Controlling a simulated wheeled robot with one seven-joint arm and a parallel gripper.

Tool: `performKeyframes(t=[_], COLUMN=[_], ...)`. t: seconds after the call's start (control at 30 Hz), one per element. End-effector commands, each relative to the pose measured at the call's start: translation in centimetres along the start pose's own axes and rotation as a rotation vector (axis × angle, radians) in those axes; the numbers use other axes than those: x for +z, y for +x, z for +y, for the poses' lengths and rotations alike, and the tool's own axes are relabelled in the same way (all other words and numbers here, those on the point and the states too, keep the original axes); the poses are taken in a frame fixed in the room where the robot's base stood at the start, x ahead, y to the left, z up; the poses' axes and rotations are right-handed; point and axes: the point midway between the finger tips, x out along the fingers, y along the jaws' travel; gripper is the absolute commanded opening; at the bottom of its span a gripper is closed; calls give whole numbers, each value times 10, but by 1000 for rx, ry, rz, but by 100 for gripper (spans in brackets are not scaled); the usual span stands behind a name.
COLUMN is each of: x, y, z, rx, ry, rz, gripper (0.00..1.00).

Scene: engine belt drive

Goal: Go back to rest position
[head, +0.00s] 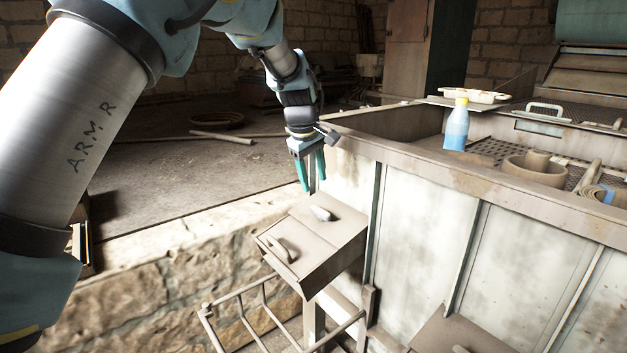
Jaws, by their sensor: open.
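My gripper (311,171) hangs from the end of my arm at the upper middle of the head view. Its teal fingers point down and stand apart, with nothing seen between them. It is in front of the far left corner of a large pale metal housing (415,235), above a small brown box (325,248) on the housing's side. From this view I cannot tell how far the fingertips are above the box.
A blue bottle with a yellow cap (457,125), a white tray (473,96) and a round part (535,170) are on top of the housing. A metal rail frame (265,310) stands below the box. A stone ledge (140,290) is at left, with open floor (160,175) behind.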

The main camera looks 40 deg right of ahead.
Motion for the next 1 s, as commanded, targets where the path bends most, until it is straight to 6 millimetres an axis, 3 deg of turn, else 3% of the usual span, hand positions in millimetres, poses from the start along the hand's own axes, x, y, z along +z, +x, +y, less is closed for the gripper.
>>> performKeyframes(t=[0.33,0.47,0.57,0.73,0.87,1.0], x=[-3,-25,-55,-95,-102,-84], y=[0,-7,-17,-42,-63,-85], z=[-3,-32,-82,-198,-290,-387], rx=[-1,-14,-35,-85,-124,-170], ry=[-2,-13,-23,-26,-15,7], rz=[1,10,23,43,52,54], gripper=[55,55,55,55,55,55])
